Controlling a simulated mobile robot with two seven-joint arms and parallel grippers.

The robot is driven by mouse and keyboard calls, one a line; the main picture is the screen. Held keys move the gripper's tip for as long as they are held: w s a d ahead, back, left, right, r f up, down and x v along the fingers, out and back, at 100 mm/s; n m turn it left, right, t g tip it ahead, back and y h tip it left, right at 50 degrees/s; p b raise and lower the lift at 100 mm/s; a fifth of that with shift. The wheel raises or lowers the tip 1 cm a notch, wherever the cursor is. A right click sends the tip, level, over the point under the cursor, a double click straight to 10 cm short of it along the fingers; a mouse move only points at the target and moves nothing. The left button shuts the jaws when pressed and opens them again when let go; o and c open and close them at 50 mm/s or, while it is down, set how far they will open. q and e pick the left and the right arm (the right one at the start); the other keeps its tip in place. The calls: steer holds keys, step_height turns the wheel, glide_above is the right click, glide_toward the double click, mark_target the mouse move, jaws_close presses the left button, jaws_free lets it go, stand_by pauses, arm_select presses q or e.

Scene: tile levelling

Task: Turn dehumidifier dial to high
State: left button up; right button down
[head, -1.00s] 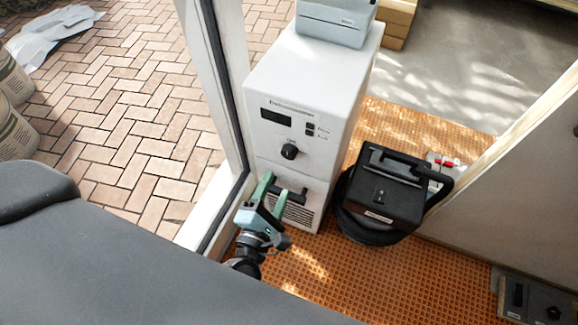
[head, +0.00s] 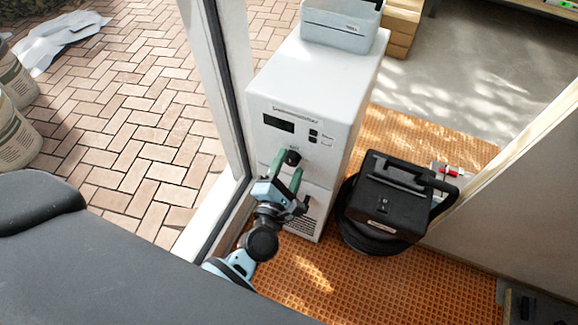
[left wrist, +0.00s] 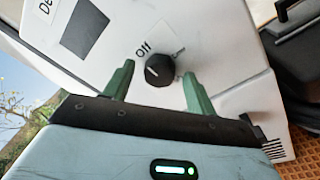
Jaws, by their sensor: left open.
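The white dehumidifier (head: 330,95) stands upright on the orange mat, its front panel facing me, with a dark display (head: 279,123) and small buttons. Its black dial (head: 293,157) sits below the display. In the left wrist view the dial (left wrist: 159,69) has a light pointer mark, and the word "Off" is printed beside it; other labels are too small to read. My left gripper (head: 288,163) is open, with green fingers on either side of the dial in the head view. In the left wrist view the fingers (left wrist: 157,84) flank the dial without gripping it. My right gripper is not in view.
A grey box (head: 342,20) rests on top of the dehumidifier. A black vacuum-like machine (head: 388,200) stands close at its right. A white door frame (head: 222,90) rises at its left. Open orange matting (head: 370,275) lies in front.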

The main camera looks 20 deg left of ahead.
arm_select(q)
steer(key=shift+w, duration=0.15)
steer(key=shift+c, duration=0.5)
steer(key=c, duration=0.9)
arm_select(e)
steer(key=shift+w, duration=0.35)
